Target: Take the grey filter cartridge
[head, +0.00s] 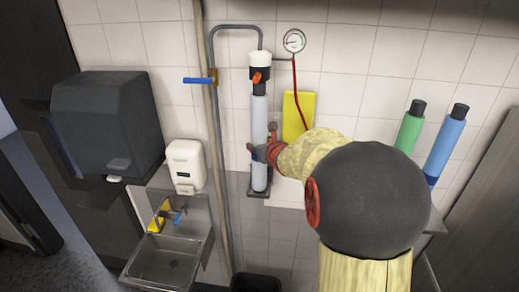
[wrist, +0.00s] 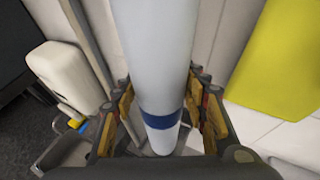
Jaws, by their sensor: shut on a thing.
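The grey filter cartridge (head: 260,112) stands upright against the tiled wall, below a white filter head with an orange part (head: 257,76). Its lower end is over a small dark bracket (head: 257,194). In the wrist view the pale cartridge (wrist: 155,50) with a blue band runs down between the fingers. My gripper (head: 262,152) is shut around its lower half, reaching in from the right. The fingers (wrist: 162,120) show on both sides of it in the wrist view. Whether the cartridge's top is still joined to the head cannot be told.
A green cartridge (head: 410,128) and a blue cartridge (head: 445,145) stand on the right. A yellow panel (head: 297,115), a gauge (head: 294,41) with a red hose and a pipe with a blue-handled valve (head: 199,80) flank the filter. A soap dispenser (head: 186,165) and sink (head: 168,262) are left.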

